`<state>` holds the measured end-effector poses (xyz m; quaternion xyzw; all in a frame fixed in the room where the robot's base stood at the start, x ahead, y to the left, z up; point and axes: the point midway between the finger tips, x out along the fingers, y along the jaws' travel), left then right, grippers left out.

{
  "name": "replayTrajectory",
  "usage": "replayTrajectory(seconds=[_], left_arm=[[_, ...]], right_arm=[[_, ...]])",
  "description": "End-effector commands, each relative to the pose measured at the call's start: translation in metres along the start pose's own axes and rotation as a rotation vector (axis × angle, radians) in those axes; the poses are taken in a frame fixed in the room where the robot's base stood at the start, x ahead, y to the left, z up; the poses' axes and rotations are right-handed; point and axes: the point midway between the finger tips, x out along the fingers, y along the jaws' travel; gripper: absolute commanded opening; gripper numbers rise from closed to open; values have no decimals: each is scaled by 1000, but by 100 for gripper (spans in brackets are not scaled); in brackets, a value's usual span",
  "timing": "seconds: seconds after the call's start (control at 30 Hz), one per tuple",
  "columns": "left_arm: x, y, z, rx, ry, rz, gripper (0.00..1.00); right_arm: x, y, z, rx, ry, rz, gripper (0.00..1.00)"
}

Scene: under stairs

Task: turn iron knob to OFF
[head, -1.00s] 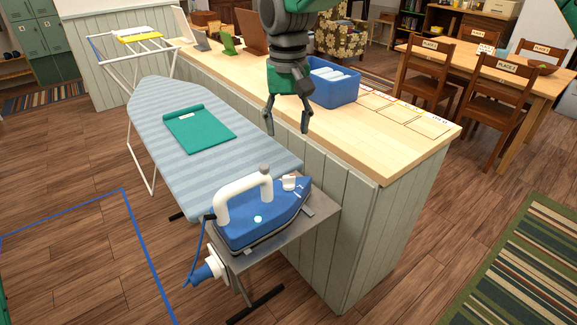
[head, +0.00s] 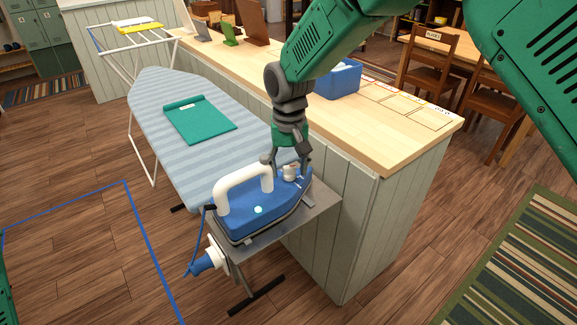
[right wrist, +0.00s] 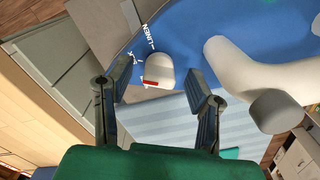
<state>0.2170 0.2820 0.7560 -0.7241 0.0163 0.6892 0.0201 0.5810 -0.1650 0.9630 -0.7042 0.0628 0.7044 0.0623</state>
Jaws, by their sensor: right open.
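The blue iron (head: 262,212) with a white handle rests on the grey shelf at the ironing board's near end. Its white knob (head: 289,172) sits on top near the right end, and also shows in the right wrist view (right wrist: 158,66) with a red mark. The label LINEN (right wrist: 149,37) is readable beside the knob; other markings there are too small to read. My right gripper (head: 290,168) is open, pointing down over the knob. In the right wrist view its fingers (right wrist: 158,76) stand on either side of the knob with visible gaps. My left gripper is out of view.
The white iron handle (head: 243,187) rises close beside the right gripper. The striped ironing board (head: 190,155) holds a green folded cloth (head: 200,120). The wooden counter (head: 385,135) with a blue bin (head: 340,80) stands behind and to the right.

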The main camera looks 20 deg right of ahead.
Motion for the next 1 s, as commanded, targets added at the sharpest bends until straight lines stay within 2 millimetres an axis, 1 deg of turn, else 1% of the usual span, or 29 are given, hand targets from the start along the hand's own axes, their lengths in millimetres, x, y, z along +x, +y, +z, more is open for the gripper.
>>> replayTrajectory(seconds=[0.17,0.2,0.27,0.3,0.33,0.67,0.87,1.0], left_arm=[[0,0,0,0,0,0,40],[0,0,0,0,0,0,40],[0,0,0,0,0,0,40],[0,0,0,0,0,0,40],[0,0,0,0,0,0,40],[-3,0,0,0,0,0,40],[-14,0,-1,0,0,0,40],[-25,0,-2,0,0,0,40]], right_arm=[[0,0,0,0,0,0,47],[0,0,0,0,0,0,43],[0,0,0,0,0,0,22],[0,0,0,0,0,0,8],[0,0,0,0,0,0,0],[-1,0,0,-20,-1,-1,0],[-2,0,0,-104,-3,-1,0],[-3,0,0,-207,-2,-1,0]])
